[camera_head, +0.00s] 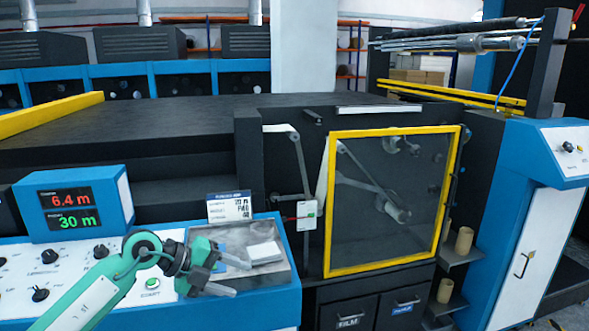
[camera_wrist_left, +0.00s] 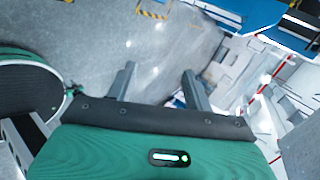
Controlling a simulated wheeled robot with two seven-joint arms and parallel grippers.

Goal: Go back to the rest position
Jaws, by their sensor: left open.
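My left gripper (camera_head: 232,276) is above the control console, close to the metal tray (camera_head: 277,276). Its two fingers are spread, with nothing between them. In the left wrist view my left gripper (camera_wrist_left: 160,70) is also open, with grey floor beyond the fingers. My right gripper is in neither view. The yellow-framed clear door (camera_head: 331,230) of the laminating machine looks shut, and rollers show behind it.
A blue display box (camera_head: 123,200) reads 6.4 m and 30 m. Tan rolls (camera_head: 463,243) stand on shelves right of the door. A blue cabinet (camera_head: 540,205) stands at the right.

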